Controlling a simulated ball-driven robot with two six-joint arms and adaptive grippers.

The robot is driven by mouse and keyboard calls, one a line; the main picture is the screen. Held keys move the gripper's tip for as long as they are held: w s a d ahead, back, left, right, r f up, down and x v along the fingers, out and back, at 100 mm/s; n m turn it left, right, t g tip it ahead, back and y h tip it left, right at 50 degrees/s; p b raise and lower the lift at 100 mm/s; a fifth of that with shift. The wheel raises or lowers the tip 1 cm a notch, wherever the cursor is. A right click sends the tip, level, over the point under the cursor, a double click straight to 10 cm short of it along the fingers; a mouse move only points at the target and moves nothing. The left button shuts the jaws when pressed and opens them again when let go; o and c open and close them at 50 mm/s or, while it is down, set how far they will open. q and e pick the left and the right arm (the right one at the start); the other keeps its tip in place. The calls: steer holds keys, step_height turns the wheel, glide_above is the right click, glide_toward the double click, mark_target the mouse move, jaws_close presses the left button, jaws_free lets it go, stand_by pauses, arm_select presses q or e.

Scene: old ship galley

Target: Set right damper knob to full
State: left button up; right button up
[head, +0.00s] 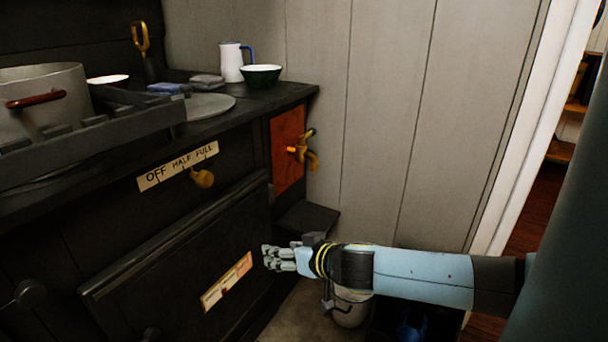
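The brass damper knob (202,178) sticks out of the dark stove front, just under a cream label (178,165) reading OFF, HALF, FULL. The knob lies below the HALF to FULL part of the label. I cannot tell exactly which mark it points to. My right gripper (267,256) reaches in from the right, in front of the stove's lower door, below and to the right of the knob and apart from it. Its fingers look extended and apart, with nothing seen between them. My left gripper is not in view.
A pot (45,92) stands behind a rail on the stove top. A bucket (348,308) sits below my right arm.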

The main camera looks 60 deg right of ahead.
mark_target(208, 181)
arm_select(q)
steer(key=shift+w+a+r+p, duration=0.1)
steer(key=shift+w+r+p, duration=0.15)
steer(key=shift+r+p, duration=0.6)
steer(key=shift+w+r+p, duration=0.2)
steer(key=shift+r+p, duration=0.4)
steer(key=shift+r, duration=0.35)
arm_select(e)
steer(key=s+a+f+g, duration=0.2)
steer(key=s+a+f, duration=0.2)
steer(key=s+f, duration=0.3)
steer(key=shift+s+f+n+g+y, duration=0.3)
steer(key=shift+f+n, duration=0.1)
steer(key=shift+f, duration=0.95)
